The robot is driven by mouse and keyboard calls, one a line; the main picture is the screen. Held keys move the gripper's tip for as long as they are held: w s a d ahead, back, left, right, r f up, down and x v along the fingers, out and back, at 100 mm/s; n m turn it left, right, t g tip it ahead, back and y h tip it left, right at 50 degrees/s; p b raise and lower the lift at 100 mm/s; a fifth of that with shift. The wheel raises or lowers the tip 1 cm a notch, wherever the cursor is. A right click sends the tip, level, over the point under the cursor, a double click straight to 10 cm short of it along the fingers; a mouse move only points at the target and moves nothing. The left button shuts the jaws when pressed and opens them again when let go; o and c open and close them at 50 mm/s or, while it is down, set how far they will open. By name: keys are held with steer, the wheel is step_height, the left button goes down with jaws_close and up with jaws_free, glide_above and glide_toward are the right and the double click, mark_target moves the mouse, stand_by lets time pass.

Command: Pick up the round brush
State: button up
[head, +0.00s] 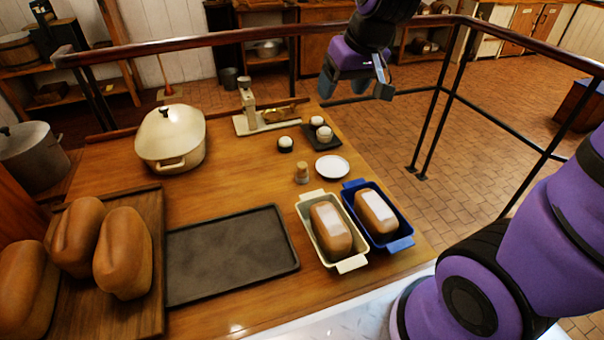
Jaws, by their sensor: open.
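A small tan, round, upright thing (302,173) stands on the wooden table, left of a white saucer (332,166). It may be the round brush, but it is too small in view to be sure. My gripper (356,88) is at the top centre, open and empty, with its fingers pointing down. It is well beyond and above the tan thing, near the table's far right corner and the railing. Nothing is between its fingers.
Two loaf pans, one cream (302,210) and one blue (349,190), hold loaves in front of the saucer. A dark tray (230,255), a board (150,290) with loaves and a cream pot (170,138) fill the left. Small white-topped items stand behind. A railing (230,37) runs behind.

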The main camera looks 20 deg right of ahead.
steer(key=w+a+f, duration=0.2)
steer(key=w+f, duration=0.6)
steer(key=f, duration=0.3)
steer(key=g+h, duration=0.1)
glide_toward(302, 164)
steer(key=shift+n, duration=0.4)
steer(key=shift+x, duration=6.05)
steer(key=shift+s, duration=0.15)
steer(key=shift+c, duration=0.4)
steer(key=c, duration=1)
step_height(302, 164, up, 10)
